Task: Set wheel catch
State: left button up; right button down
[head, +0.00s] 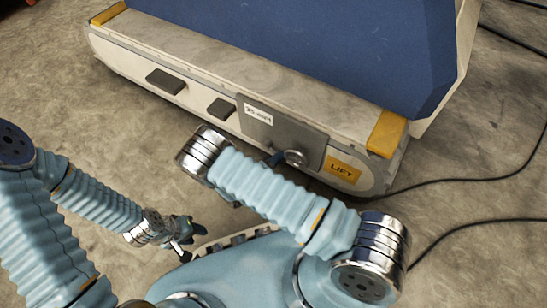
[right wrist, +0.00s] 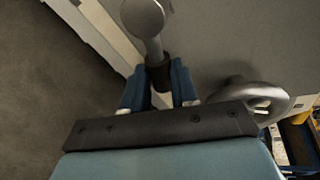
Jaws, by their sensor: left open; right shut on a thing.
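The wheel catch appears to be a metal lever with a round knob end (right wrist: 143,18) and a dark collar, in front of a grey panel. My right gripper (right wrist: 158,85) is shut on the lever's stem just below the collar, with one blue finger on each side. In the head view the right gripper is mostly hidden behind my right arm, beside a round metal knob (head: 295,158) on the grey panel (head: 262,125). My left gripper (head: 184,236) is open and empty, low over the floor at the lower left.
The pale machine base (head: 130,60) carries a blue column (head: 330,40), two dark blocks and a yellow LIFT label (head: 343,168). Black cables (head: 450,181) lie on the floor at right. Floor at left is clear.

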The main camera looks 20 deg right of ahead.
pick_arm(q)
jog(key=shift+f+b, duration=0.35)
jog(key=shift+f, duration=0.05)
pick_arm(e)
jog(key=shift+s+r+n+g+h, duration=0.15)
jog(key=shift+r+n+h, duration=0.25)
jog(key=shift+n, duration=0.35)
jog(key=shift+w+r+n+g+h, duration=0.1)
jog(key=shift+r+n+g+h, duration=0.1)
jog(key=shift+r+n, duration=0.45)
jog(key=shift+f, duration=0.1)
jog(key=c, duration=0.9)
grip_release()
jog(key=shift+o, duration=0.2)
